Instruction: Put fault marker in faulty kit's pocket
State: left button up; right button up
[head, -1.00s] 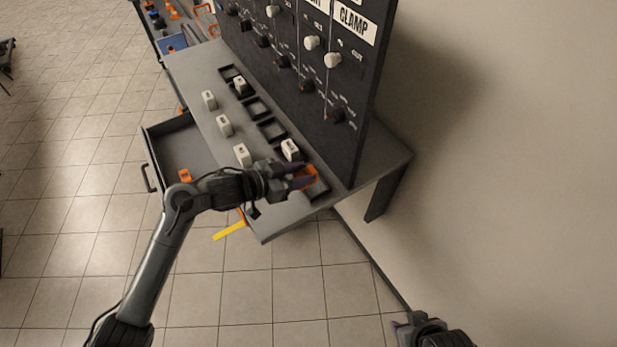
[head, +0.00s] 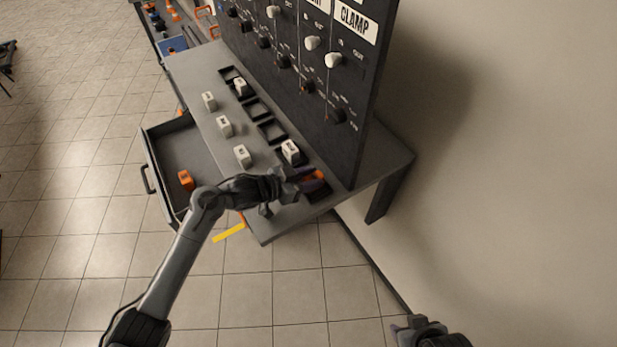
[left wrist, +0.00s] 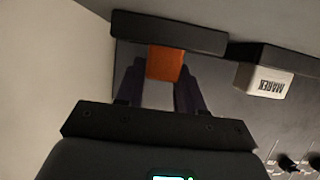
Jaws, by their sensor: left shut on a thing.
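My left gripper (head: 308,181) is shut on an orange fault marker (head: 317,174) at the near end of the pocket row. In the left wrist view the orange block (left wrist: 165,62) sits between the two dark fingers, in front of a dark pocket rim (left wrist: 170,32). That near pocket (head: 320,192) is partly hidden by the gripper, and I cannot tell whether the marker touches its floor. A white kit block (head: 290,151) sits in the adjoining pocket; it also shows in the left wrist view (left wrist: 263,80). My right gripper (head: 408,326) is low at the bottom edge, far from the table.
Several white blocks stand on the grey table (head: 215,100), one (head: 240,86) in a far pocket. Empty pockets (head: 271,131) lie between. A dark knob panel (head: 350,110) rises behind. An open drawer (head: 185,150) holds another orange block (head: 186,180). A yellow bar (head: 228,232) juts below.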

pick_arm(q)
jog(key=shift+f, duration=0.2)
jog(key=shift+s+a+f, duration=0.2)
jog(key=shift+f, duration=0.6)
jog(key=o, duration=1)
jog(key=shift+f+b, duration=0.15)
jog(key=shift+b, duration=0.15)
jog(key=shift+w+r, duration=0.1)
jog(key=shift+r, duration=0.3)
jog(key=shift+a+r+p, duration=0.3)
jog(key=shift+a+r, duration=0.05)
jog(key=shift+r, duration=0.3)
jog(key=p+v, duration=0.1)
jog(key=v, duration=1)
jog(key=shift+s+d+r, duration=0.15)
jog(key=shift+s+r, duration=0.05)
